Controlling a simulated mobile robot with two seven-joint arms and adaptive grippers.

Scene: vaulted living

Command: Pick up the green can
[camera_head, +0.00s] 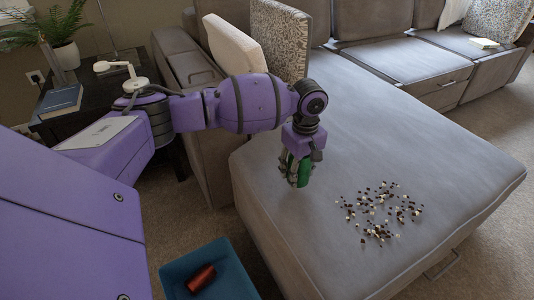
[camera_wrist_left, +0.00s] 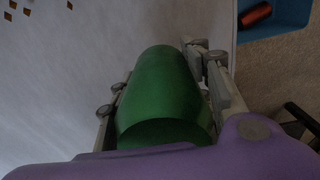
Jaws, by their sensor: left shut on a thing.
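The green can (camera_head: 304,171) is between the fingers of my left gripper (camera_head: 298,178), over the near left part of the grey sofa seat. In the left wrist view the green can (camera_wrist_left: 165,95) fills the middle, with a finger of the left gripper (camera_wrist_left: 160,85) along each side of it. The gripper is shut on the can and points down. The gripper hides part of the can in the head view, and I cannot tell whether the can touches the seat. My right gripper is not in view.
Small dark and white bits (camera_head: 382,212) are scattered on the seat (camera_head: 420,150) to the right. A blue bin (camera_head: 233,271) with a red can (camera_head: 201,279) stands on the floor at the front. Cushions (camera_head: 281,40) and a dark side table (camera_head: 90,130) are behind.

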